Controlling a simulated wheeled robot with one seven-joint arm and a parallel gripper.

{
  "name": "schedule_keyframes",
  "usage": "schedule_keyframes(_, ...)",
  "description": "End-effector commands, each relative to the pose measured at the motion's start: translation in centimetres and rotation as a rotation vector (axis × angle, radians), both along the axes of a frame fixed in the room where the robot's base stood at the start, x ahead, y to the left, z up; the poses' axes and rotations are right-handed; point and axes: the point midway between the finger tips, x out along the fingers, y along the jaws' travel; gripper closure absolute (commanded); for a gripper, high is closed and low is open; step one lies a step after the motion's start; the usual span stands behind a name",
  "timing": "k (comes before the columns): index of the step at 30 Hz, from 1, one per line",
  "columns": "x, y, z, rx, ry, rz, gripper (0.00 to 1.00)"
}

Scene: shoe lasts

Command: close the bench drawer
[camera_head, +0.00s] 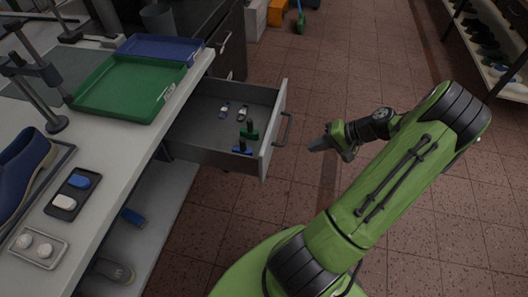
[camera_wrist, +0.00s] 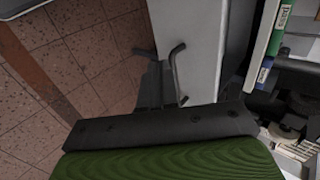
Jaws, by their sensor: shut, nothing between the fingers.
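The bench drawer (camera_head: 225,105) is pulled out from under the workbench, with its inside in view. Its grey front panel (camera_head: 273,132) carries a dark bar handle (camera_head: 286,129). My gripper (camera_head: 312,146) is shut and empty, just right of the handle in the head view, with its tip pointing at the drawer front. In the wrist view the drawer front (camera_wrist: 198,45) is ahead of me. The handle (camera_wrist: 177,70) shows beside and partly behind my dark fingers (camera_wrist: 155,75). I cannot tell whether they touch it.
Small items, including a green one (camera_head: 249,131), lie in the drawer. The bench top (camera_head: 120,165) holds a green tray (camera_head: 130,88) and a blue tray (camera_head: 160,48). A shoe rack (camera_head: 500,75) stands far right.

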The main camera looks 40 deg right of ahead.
Motion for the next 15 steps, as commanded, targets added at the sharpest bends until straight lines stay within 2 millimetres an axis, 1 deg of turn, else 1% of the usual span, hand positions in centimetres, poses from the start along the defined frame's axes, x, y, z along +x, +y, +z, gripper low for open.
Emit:
schedule_keyframes(2, 0.5, 0.4, -0.4, 0.001, -0.002, 0.003, 1.00)
schedule_keyframes(5, 1.6, 1.3, -1.7, 0.002, 0.000, 0.006, 1.00)
schedule_keyframes(15, 5.9, 4.7, -6.9, 0.003, 0.002, 0.007, 1.00)
